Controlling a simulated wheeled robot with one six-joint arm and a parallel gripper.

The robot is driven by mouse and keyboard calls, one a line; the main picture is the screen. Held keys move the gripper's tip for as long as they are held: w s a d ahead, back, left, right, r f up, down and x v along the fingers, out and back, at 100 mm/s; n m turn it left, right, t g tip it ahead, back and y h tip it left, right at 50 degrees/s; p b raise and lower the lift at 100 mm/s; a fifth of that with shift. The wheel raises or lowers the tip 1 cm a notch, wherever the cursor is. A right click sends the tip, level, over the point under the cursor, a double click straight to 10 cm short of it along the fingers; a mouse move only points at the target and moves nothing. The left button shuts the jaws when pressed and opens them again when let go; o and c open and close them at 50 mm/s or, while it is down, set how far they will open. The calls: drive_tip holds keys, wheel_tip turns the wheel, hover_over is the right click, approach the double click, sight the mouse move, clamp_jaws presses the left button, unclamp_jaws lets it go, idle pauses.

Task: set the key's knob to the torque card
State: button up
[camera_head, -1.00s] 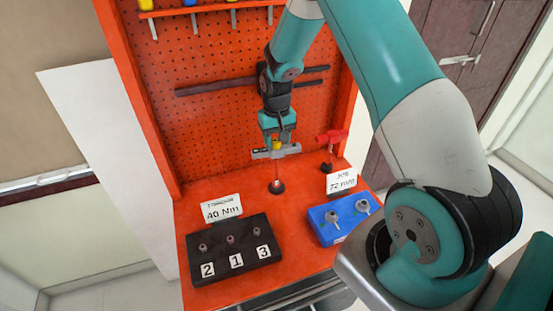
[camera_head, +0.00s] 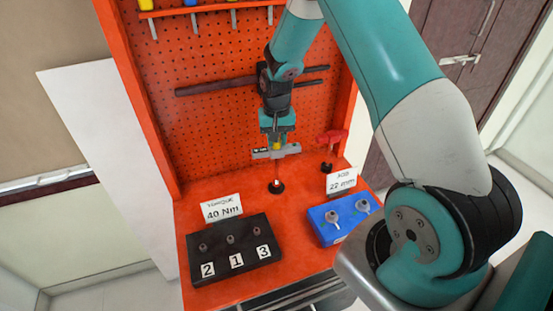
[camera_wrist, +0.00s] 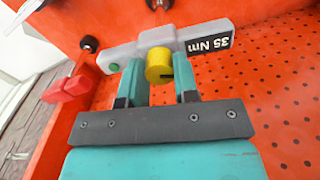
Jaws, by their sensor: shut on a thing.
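The torque key stands upright, its grey cross handle (camera_head: 290,150) at the top and its stem running down to a round black stand (camera_head: 276,188) on the bench. In the wrist view the handle (camera_wrist: 120,55) carries a yellow knob (camera_wrist: 159,66) and a black display (camera_wrist: 208,44) reading 35 Nm. My gripper (camera_head: 276,143) points down over the handle. In the wrist view its two fingers (camera_wrist: 159,82) are closed on the knob, one on each side. The white torque card (camera_head: 222,208) behind the black block reads 40 Nm.
A black block (camera_head: 235,262) with several fittings, labelled 2, 1, 3, stands front left. A blue block (camera_head: 327,230) with two sockets stands front right, below a 22 mm job card (camera_head: 341,181). A red tool (camera_head: 331,138) stands right of the key. The orange pegboard (camera_head: 215,125) rises behind.

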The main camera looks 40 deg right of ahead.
drive_tip(key=m, duration=0.8)
drive_tip(key=shift+m, duration=0.3)
drive_tip(key=o, duration=0.6)
drive_tip(key=shift+r, duration=0.1)
drive_tip(key=shift+r+p, duration=2.25)
drive_tip(key=shift+r, duration=0.7)
